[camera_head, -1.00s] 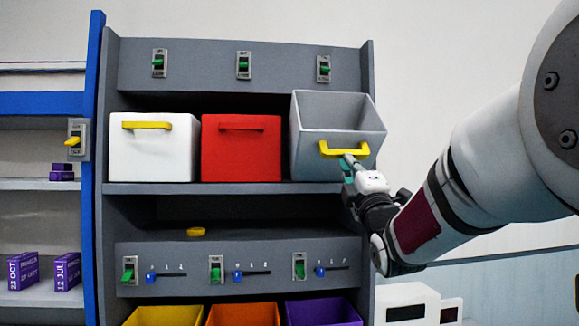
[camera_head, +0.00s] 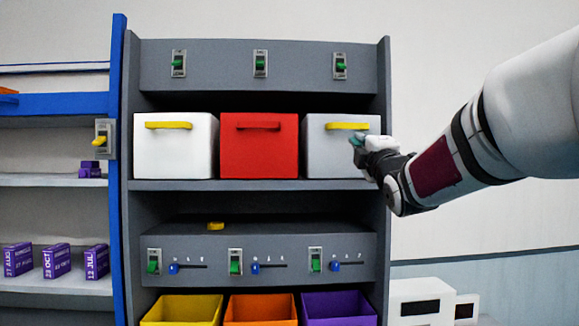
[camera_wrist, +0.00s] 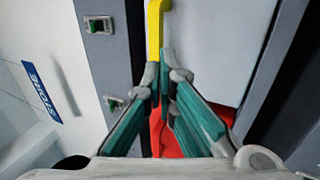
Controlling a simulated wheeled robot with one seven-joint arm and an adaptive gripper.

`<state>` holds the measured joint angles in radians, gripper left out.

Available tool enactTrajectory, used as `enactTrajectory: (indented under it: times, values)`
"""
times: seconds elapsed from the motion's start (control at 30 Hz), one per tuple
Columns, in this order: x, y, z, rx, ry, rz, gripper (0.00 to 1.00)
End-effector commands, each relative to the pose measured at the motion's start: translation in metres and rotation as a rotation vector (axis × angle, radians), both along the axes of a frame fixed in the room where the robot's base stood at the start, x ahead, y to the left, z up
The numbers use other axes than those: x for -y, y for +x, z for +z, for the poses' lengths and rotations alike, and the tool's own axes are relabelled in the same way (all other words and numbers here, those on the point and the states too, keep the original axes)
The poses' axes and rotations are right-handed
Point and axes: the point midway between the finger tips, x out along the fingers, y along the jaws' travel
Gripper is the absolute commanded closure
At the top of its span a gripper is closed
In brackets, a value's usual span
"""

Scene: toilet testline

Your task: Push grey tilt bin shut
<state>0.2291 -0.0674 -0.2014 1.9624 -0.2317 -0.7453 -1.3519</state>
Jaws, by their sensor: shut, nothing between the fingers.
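The grey tilt bin (camera_head: 328,158) is upright at the right end of the upper shelf, its front face level with its neighbours and its open top no longer showing. Its yellow handle (camera_head: 347,126) runs across the top of the front. My gripper (camera_head: 358,141) is shut and empty, at the right part of the bin's front just below the handle. In the wrist view the grey bin face (camera_wrist: 212,45) fills the upper right, and the yellow handle (camera_wrist: 155,30) lies just beyond my teal fingertips (camera_wrist: 164,62). Whether the fingertips touch the bin I cannot tell.
A red bin (camera_head: 259,155) and a white bin (camera_head: 175,155) stand to the left on the same shelf. The cabinet's right side panel (camera_head: 384,80) is close to my gripper. Switches with sliders (camera_head: 235,262) and coloured open bins (camera_head: 260,309) are below.

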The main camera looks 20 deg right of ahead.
Motion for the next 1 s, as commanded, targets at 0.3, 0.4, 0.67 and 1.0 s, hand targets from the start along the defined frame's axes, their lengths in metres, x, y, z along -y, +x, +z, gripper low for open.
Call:
enactTrajectory:
  times: [0.3,0.4,0.67,1.0]
  values:
    - [0.004,0.015,0.022,-0.034,0.008,-0.001,1.00]
    - [0.006,0.021,0.028,-0.084,0.022,-0.001,1.00]
    - [0.011,0.037,0.038,-0.124,0.034,-0.001,1.00]
    - [0.015,0.053,0.047,-0.123,0.034,-0.001,1.00]
